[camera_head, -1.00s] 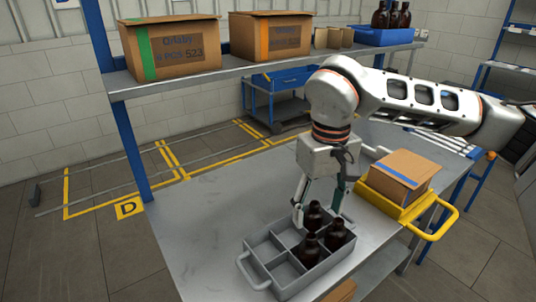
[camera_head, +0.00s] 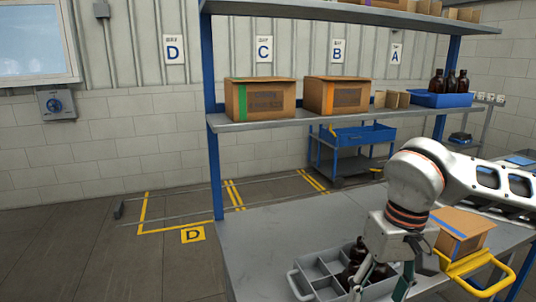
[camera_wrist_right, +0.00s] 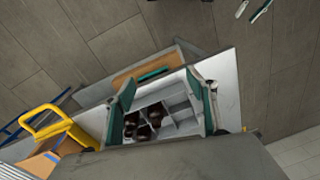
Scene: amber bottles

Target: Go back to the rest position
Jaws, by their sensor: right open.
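My right gripper (camera_head: 386,284) reaches down from the right in the head view, over the right part of a grey divided crate (camera_head: 304,287) on the metal bench. In the right wrist view the gripper (camera_wrist_right: 162,92) has its two teal-padded fingers wide apart, with nothing between them. Several dark amber bottles (camera_head: 356,252) stand in the crate, partly hidden by the gripper. They also show in the right wrist view (camera_wrist_right: 138,124), grouped at the crate's left side, with empty compartments beside them.
A yellow-handled tray (camera_head: 470,264) with a cardboard box (camera_head: 462,232) sits right of my gripper. A shelf (camera_head: 290,120) above the bench holds two cartons and a blue bin (camera_head: 441,99) with bottles. The bench left of the arm (camera_head: 290,220) is clear.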

